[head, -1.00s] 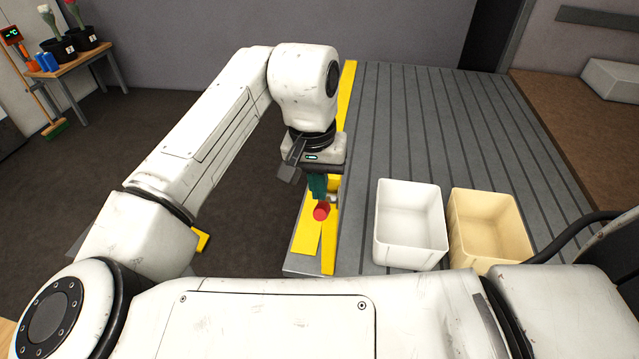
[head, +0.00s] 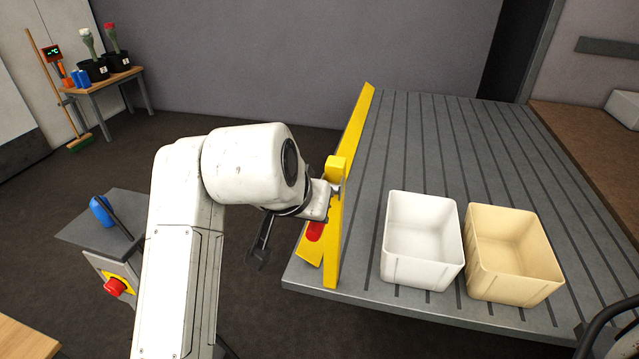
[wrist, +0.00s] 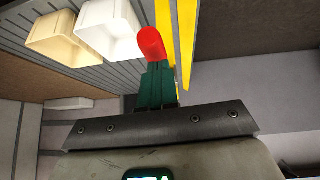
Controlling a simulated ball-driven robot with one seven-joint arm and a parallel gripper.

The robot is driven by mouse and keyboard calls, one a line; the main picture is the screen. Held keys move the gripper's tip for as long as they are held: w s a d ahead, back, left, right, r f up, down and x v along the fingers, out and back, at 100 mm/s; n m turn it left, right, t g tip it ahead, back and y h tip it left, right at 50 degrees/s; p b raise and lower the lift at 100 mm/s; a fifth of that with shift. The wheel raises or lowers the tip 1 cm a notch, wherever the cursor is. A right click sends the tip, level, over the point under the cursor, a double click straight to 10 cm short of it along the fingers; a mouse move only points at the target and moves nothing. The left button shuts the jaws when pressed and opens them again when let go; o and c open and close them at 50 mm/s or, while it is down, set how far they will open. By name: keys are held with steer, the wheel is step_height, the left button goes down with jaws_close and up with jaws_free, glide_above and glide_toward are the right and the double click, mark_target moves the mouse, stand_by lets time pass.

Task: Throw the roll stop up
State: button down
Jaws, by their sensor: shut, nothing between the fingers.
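The roll stop appears to be the yellow bar (head: 335,235) at the near left corner of the grey ribbed platform. It stands steeply in the head view, beside a long yellow edge strip (head: 355,120), with a yellow block at its upper end. A red grip (head: 315,231) shows at its left; it also shows in the wrist view (wrist: 150,42). My gripper (wrist: 154,66) has its green fingers shut and empty, tips right at the red grip; I cannot tell if they touch. In the head view the fingers are hidden by my wrist and the bar.
A white bin (head: 420,245) and a cream bin (head: 512,258) stand on the ribbed platform (head: 470,125) to the right. A pedestal with a red button (head: 115,286) is at left. A small table with potted tulips (head: 95,68) stands at the back left.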

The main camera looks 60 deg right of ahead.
mark_target(308, 234)
steer(key=f+h+b, duration=0.1)
steer(key=b, duration=0.1)
steer(key=f+h+b, duration=0.1)
steer(key=f+b, duration=0.2)
steer(key=b, duration=0.1)
steer(key=shift+s+a+f+t+h+b, duration=0.15)
steer(key=shift+a+f+t+h+b, duration=0.1)
steer(key=shift+a+t+h+b, duration=0.15)
steer(key=f+h+b, duration=0.1)
steer(key=b, duration=0.2)
steer(key=shift+f, duration=0.3)
step_height(308, 234, down, 3)
steer(key=t+h+b, duration=0.1)
steer(key=h+b, duration=0.2)
steer(key=b, duration=0.4)
steer(key=shift+d+r, duration=0.15)
